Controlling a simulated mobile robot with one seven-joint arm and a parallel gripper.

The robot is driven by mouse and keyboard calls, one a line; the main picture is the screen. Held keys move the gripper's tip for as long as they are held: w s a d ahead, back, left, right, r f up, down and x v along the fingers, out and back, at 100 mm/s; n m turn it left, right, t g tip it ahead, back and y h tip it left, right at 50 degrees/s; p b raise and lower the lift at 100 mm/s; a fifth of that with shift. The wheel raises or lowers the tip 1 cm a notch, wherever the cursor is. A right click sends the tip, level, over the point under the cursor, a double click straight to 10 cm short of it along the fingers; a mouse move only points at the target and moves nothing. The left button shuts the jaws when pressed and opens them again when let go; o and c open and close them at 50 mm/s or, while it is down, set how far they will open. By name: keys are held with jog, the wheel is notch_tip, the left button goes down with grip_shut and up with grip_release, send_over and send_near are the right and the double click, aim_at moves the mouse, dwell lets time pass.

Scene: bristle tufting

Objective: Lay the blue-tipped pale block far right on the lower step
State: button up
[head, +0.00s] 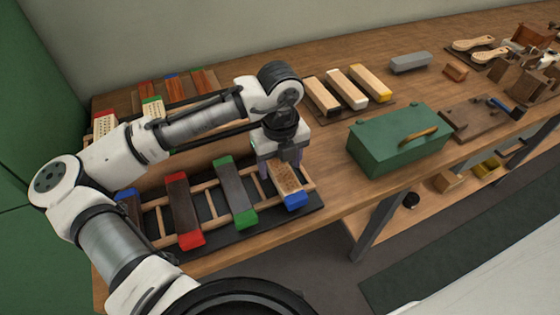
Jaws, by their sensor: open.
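The blue-tipped pale block (287,179) lies across the wooden rails at the far right of the lower step (211,200). Its blue end (295,199) points to the front. My gripper (280,165) is open at the block's back end, with one finger on each side. The gripper body hides the block's back end, and I cannot tell whether the fingers touch it. To its left on the lower step lie a green-tipped dark block (236,191), a red-tipped dark block (184,211) and a blue-tipped block (130,207), partly covered by my arm.
Behind my arm, several colour-tipped blocks (153,108) lie on an upper row. Bare bench top (328,160) lies between the lower step and the toolbox.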

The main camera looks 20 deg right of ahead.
aim_at(280, 168)
jog(key=shift+r, duration=0.1)
notch_tip(280, 168, up, 12)
dwell(0.5)
jog(key=shift+s, duration=0.1)
dwell(0.4)
